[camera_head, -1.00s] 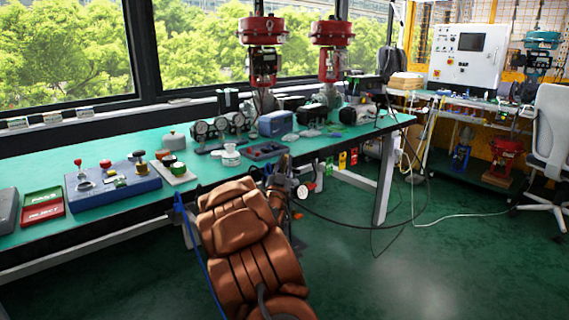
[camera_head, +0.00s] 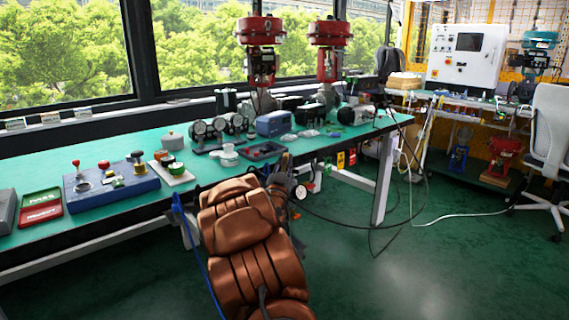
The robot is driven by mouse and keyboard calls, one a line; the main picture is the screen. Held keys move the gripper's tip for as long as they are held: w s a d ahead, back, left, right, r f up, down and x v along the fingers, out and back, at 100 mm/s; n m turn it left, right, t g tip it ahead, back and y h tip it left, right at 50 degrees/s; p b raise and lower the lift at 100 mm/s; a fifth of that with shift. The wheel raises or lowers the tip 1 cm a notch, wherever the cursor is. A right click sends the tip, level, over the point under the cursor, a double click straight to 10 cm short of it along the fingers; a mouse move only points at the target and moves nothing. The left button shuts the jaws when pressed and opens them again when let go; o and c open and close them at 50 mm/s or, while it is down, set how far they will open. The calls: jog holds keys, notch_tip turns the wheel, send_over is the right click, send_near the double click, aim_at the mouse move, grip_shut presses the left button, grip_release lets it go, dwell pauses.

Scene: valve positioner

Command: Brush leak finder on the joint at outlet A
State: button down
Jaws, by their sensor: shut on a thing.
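My gripper (camera_head: 285,164) is at the front edge of the green bench, just beyond my brown arm. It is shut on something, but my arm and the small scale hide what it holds. A small white pot (camera_head: 229,158) stands on the bench to the left of the gripper, apart from it. Two valves with red tops, a left one (camera_head: 260,32) and a right one (camera_head: 329,34), stand at the back of the bench. A dark unit (camera_head: 261,60) is on the left valve. Outlet A and its joint are too small to tell apart.
Round gauges (camera_head: 208,130), a blue box (camera_head: 275,123) and a dark tray (camera_head: 262,151) crowd the bench near the gripper. A blue block with knobs (camera_head: 110,187) and a red and green tray (camera_head: 42,206) lie left. Black cable hangs right; open floor (camera_head: 450,270) lies beyond.

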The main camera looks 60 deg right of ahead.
jog(key=s+a+r, duration=0.2)
jog(key=r, duration=0.1)
jog(key=shift+s+a+r, duration=0.15)
jog(key=shift+s+a, duration=0.15)
dwell(0.6)
